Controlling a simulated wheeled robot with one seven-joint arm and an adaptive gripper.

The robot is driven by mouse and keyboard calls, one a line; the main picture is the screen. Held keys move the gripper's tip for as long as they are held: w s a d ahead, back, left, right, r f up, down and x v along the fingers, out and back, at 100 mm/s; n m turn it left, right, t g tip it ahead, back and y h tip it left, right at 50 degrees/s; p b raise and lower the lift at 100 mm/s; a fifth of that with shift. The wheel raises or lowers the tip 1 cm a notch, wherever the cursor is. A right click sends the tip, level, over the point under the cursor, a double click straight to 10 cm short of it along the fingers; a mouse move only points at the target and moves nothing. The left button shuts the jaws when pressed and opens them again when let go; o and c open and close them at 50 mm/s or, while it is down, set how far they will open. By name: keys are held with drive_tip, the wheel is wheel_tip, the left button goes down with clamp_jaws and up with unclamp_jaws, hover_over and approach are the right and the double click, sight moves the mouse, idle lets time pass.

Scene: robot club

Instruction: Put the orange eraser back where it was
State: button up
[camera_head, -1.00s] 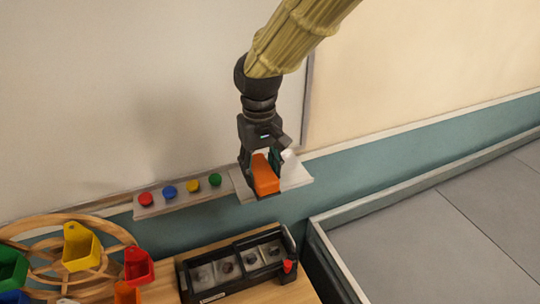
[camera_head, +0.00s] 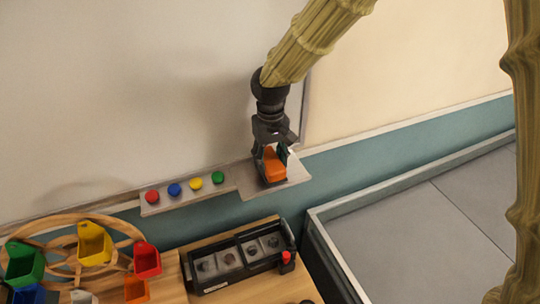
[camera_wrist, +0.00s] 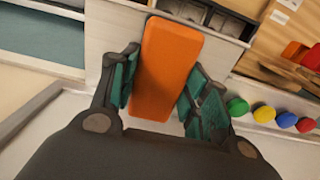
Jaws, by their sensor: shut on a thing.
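My gripper (camera_head: 271,152) is shut on the orange eraser (camera_head: 275,167). In the wrist view the orange eraser (camera_wrist: 166,65) lies lengthwise between the two green-padded fingers of my gripper (camera_wrist: 160,88). The eraser is over the wide right end of the whiteboard's pale ledge (camera_head: 252,190). It is very low over that ledge; I cannot tell whether it touches it. The eraser's far side is partly hidden by the fingers in the head view.
Red (camera_head: 152,197), blue (camera_head: 174,190), yellow (camera_head: 196,184) and green (camera_head: 218,178) round magnets sit left on the ledge. Below stand a black case (camera_head: 203,287) and a wooden wheel with coloured bins (camera_head: 95,243). A grey-floored walled area (camera_head: 420,235) lies right.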

sight(271, 159)
drive_tip(key=shift+f, duration=0.1)
drive_tip(key=shift+s, duration=0.1)
drive_tip(key=o, duration=0.9)
wheel_tip(271, 159, up, 12)
drive_tip(key=b, duration=0.5)
